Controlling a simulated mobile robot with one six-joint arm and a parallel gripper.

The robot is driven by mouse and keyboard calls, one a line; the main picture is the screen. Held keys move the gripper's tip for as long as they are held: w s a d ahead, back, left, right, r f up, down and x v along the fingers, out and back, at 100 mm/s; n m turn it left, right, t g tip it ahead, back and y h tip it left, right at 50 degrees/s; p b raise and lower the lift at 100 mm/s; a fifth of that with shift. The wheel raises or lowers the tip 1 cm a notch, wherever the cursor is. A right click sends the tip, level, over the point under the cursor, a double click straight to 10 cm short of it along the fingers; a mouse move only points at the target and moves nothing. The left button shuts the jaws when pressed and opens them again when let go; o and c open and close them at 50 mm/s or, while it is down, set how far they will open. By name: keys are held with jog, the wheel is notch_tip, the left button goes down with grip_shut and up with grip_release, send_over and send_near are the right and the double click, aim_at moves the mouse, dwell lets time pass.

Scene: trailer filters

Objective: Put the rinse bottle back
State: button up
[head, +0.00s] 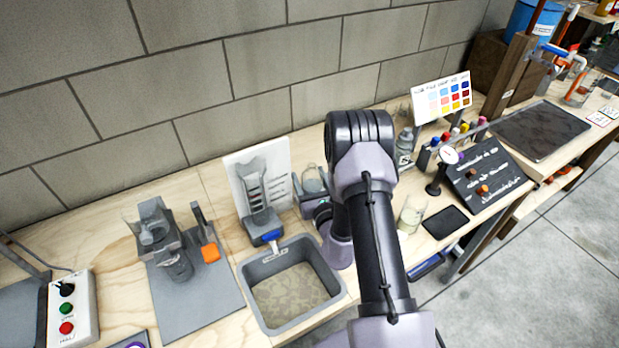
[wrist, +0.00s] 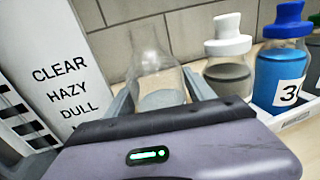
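A clear, colourless bottle (wrist: 152,78) with a narrow neck and a greyish lower part stands between the two fingers of my gripper (wrist: 158,98). The fingers appear to press on both its sides. In the head view my gripper (head: 313,198) is low over the bench, just right of the white card, with the clear bottle (head: 312,179) upright in it. My arm hides part of the bench there. No label shows on the bottle, so I cannot confirm from markings that it is the rinse bottle. Its base is hidden by my gripper.
A white card reading CLEAR, HAZY, DULL (wrist: 62,72) stands close on the left. A white-capped bottle (wrist: 228,75) and a blue bottle (wrist: 278,75) stand close on the right. A grey basin (head: 251,280) is in front; the wall is behind. A colour chart (head: 442,98) stands farther right.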

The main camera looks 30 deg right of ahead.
aim_at(316, 191)
jog(key=shift+r, duration=0.25)
jog(key=s, duration=0.3)
jog(key=s+a+b, duration=0.1)
jog(key=s, duration=0.7)
jog(key=shift+a+f, duration=0.25)
jog(key=shift+a, duration=0.1)
jog(key=shift+s+a+r+b, duration=0.1)
jog(key=shift+s+r+b, duration=0.05)
jog(key=shift+s+b, duration=0.2)
